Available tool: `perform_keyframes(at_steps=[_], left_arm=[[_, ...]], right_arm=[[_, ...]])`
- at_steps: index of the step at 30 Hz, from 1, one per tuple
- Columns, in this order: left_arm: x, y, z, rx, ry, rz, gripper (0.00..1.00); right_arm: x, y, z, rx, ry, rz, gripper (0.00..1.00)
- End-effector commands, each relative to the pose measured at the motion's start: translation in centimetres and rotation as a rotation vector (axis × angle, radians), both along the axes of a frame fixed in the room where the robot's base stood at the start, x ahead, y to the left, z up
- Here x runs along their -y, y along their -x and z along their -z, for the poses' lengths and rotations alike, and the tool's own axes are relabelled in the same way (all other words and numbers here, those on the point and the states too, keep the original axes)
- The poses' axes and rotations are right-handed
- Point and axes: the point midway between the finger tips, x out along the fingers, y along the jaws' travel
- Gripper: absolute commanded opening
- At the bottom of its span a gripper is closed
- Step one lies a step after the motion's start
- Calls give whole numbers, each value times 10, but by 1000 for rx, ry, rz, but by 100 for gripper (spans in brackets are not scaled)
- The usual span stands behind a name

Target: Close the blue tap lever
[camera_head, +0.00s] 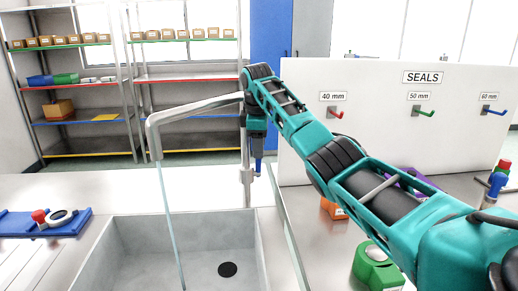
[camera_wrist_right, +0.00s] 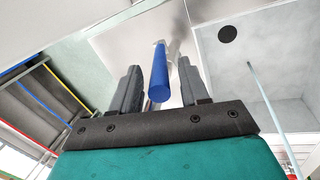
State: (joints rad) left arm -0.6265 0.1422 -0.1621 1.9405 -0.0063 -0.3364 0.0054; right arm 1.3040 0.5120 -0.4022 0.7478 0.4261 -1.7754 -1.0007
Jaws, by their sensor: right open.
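The tap has a grey spout (camera_head: 195,107) that arches over the sink (camera_head: 190,240). A thin stream of water (camera_head: 171,220) runs from it into the basin; it also shows in the wrist view (camera_wrist_right: 270,110). The blue tap lever (camera_wrist_right: 160,75) is a round rod standing between my right fingers in the wrist view. In the head view only a small blue end of the lever (camera_head: 258,166) shows below my right gripper (camera_head: 257,148). My right gripper is open around the lever, with gaps visible on both sides. My left gripper is out of view.
A white SEALS board (camera_head: 375,95) with hooks stands behind the right counter. A blue tray (camera_head: 45,222) lies left of the sink. A green part (camera_head: 377,268) and an orange part (camera_head: 333,210) sit beneath my right arm. Shelves (camera_head: 80,95) stand behind.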

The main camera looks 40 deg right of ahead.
Motion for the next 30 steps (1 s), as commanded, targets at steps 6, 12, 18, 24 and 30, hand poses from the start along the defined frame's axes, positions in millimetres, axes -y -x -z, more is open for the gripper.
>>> perform_keyframes(at_steps=[6, 12, 18, 24, 30], left_arm=[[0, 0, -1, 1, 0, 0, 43], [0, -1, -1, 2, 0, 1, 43], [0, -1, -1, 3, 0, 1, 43], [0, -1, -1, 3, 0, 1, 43], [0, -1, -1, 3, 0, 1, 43]], right_arm=[[2, -3, 15, 0, 0, -1, 45], [3, -3, 17, 0, 0, -1, 45], [3, -3, 17, 0, 0, -1, 33], [3, -3, 16, 0, 0, -1, 14], [2, -3, 16, 0, 0, -1, 0]])
